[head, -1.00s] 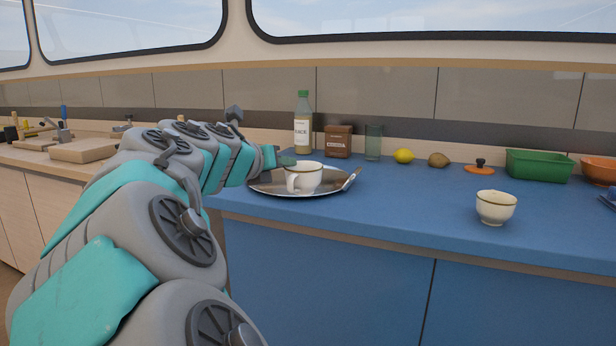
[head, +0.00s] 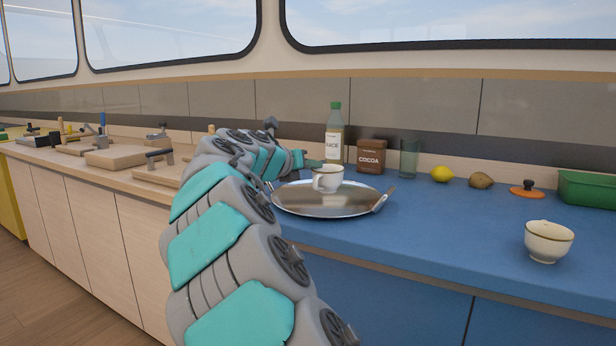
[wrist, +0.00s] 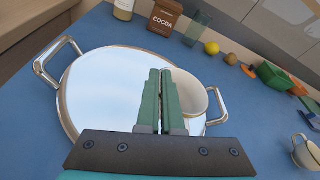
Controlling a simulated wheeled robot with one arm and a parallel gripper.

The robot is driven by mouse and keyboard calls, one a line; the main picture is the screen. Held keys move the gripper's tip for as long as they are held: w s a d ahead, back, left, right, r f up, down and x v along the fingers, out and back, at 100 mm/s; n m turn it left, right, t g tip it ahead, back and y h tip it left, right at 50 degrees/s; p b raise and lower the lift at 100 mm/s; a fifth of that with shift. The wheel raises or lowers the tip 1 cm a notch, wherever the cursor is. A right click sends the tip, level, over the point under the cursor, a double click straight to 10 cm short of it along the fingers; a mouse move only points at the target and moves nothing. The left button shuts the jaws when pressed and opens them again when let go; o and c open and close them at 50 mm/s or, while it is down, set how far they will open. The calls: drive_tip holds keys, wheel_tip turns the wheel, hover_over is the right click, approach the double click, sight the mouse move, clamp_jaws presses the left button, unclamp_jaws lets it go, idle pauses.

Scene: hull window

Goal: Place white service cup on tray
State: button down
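A white cup (head: 328,180) with a dark rim and a handle is upright over the round silver tray (head: 325,208). My gripper (head: 311,164) is at the cup's far left side. In the wrist view my gripper's green fingers (wrist: 161,98) are nearly together, with the cup (wrist: 190,92) just to their right; they look shut on its wall, though the contact is hidden. The tray (wrist: 88,90) shows its bright surface left of the fingers. I cannot tell whether the cup's base touches the tray.
A second white cup (head: 549,242) stands on the blue counter (head: 450,225) at the right. A juice bottle (head: 333,135), cocoa box (head: 371,157), glass (head: 409,158), lemon (head: 442,174) and brown fruit or potato (head: 481,180) line the back.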

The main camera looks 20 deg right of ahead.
drive_tip(key=w, duration=0.4)
drive_tip(key=shift+w+d+f, duration=0.15)
drive_tip(key=shift+d+f, duration=0.1)
drive_tip(key=shift+d, duration=0.05)
drive_tip(key=shift+f, duration=1.7)
drive_tip(key=c, duration=1.1)
unclamp_jaws()
drive_tip(key=shift+f, duration=0.1)
drive_tip(key=shift+o, duration=0.2)
drive_tip(key=shift+a, duration=0.2)
drive_tip(key=v, duration=1.1)
drive_tip(key=shift+s+a+r, duration=0.2)
drive_tip(key=shift+s+r, duration=0.05)
drive_tip(key=shift+s, duration=0.05)
